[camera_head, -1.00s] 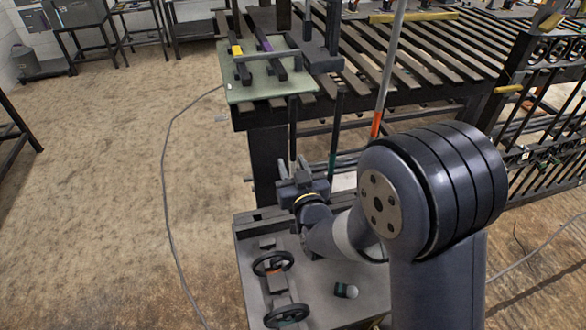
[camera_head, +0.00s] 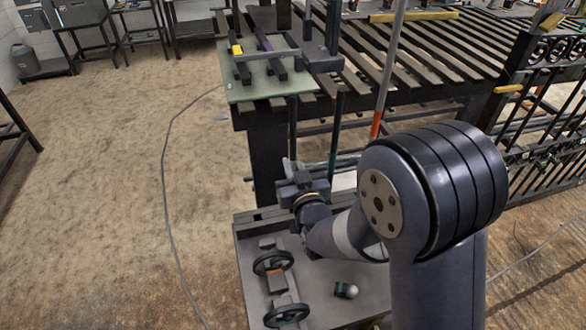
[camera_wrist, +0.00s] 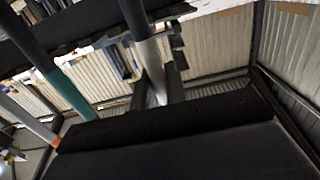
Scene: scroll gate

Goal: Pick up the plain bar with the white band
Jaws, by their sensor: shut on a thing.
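The plain bar with the white band stands upright as a dark bar (camera_head: 292,125) under the front edge of the slatted table in the head view. In the wrist view its pale band (camera_wrist: 149,56) shows between my fingers. My gripper (camera_head: 291,165) is shut on this bar, around its lower part; it also shows in the wrist view (camera_wrist: 161,92). A bar with a green band (camera_wrist: 66,92) and one with an orange band (camera_wrist: 38,129) stand to the left in the wrist view. The bar's lower end is hidden by my gripper.
The slatted table (camera_head: 430,50) lies above and behind my gripper, with a pale green mat (camera_head: 240,92) on its left corner. A black scroll gate (camera_head: 545,120) stands at the right. A cable (camera_head: 165,190) runs over the otherwise open floor at the left.

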